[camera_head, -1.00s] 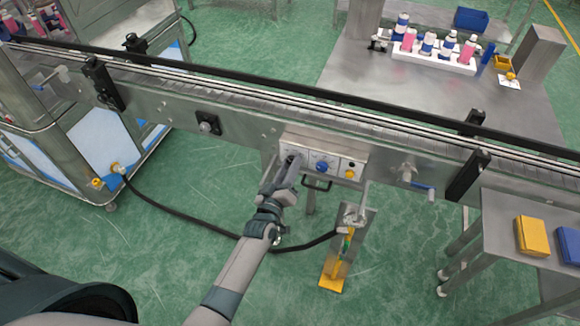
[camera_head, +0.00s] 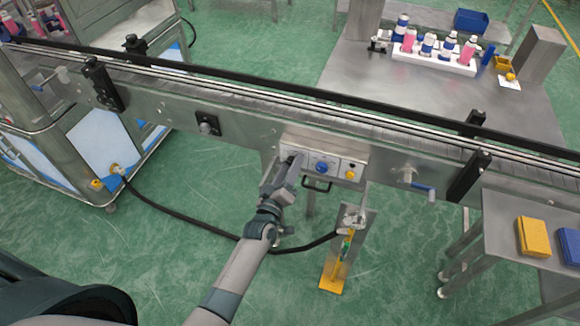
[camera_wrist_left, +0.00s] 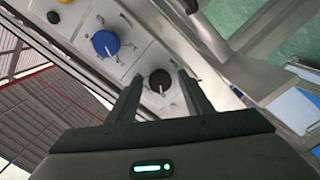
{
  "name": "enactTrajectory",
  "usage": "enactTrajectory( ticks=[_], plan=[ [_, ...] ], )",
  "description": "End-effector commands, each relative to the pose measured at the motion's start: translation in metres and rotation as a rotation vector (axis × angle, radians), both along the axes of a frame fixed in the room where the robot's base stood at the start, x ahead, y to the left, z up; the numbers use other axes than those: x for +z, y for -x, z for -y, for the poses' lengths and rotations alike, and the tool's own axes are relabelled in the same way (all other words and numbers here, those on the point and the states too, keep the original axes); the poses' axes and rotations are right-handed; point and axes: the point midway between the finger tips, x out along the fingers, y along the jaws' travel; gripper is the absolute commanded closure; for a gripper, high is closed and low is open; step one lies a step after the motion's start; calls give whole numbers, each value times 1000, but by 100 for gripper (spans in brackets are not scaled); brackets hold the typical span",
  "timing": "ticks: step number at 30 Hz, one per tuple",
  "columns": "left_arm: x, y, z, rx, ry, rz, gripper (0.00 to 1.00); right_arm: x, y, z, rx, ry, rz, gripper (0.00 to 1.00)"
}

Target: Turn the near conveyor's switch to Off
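The near conveyor's control box (camera_head: 347,150) hangs on the conveyor's front side, with a blue knob (camera_head: 322,167) and a yellow button (camera_head: 350,175) on its white face. My left gripper (camera_head: 294,160) is at the left end of this face and hides the control there. In the left wrist view, a black rotary switch (camera_wrist_left: 160,80) sits just beyond and between the two fingertips of my left gripper (camera_wrist_left: 158,85). The fingers are apart, with gaps beside the switch. The blue knob (camera_wrist_left: 105,43) shows up and left of it. The switch's labels are too small to read. My right gripper is out of view.
The conveyor (camera_head: 240,100) runs across the view. A crank with a blue handle (camera_head: 422,187) sticks out right of the box. A black hose (camera_head: 190,217) crosses the floor below to a yellow-based stand (camera_head: 333,284). A side table (camera_head: 500,215) stands at right.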

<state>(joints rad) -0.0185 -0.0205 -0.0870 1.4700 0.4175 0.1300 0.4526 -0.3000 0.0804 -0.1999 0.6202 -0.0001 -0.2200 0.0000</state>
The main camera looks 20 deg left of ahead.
Motion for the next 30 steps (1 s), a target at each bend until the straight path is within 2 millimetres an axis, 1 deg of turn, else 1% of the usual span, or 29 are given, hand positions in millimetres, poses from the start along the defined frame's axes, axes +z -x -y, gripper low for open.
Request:
enactTrajectory(
  ticks=[8, 14, 20, 30],
  plan=[
    [0, 1, 0, 0, -1, 0, 54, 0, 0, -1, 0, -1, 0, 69],
    [-2, 13, 0, 0, -1, -1, 54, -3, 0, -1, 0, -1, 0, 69],
    [-3, 38, -1, 0, -1, -1, 54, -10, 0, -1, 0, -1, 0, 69],
    [-4, 100, -4, 1, -1, -1, 54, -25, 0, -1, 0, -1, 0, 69]
  ],
)
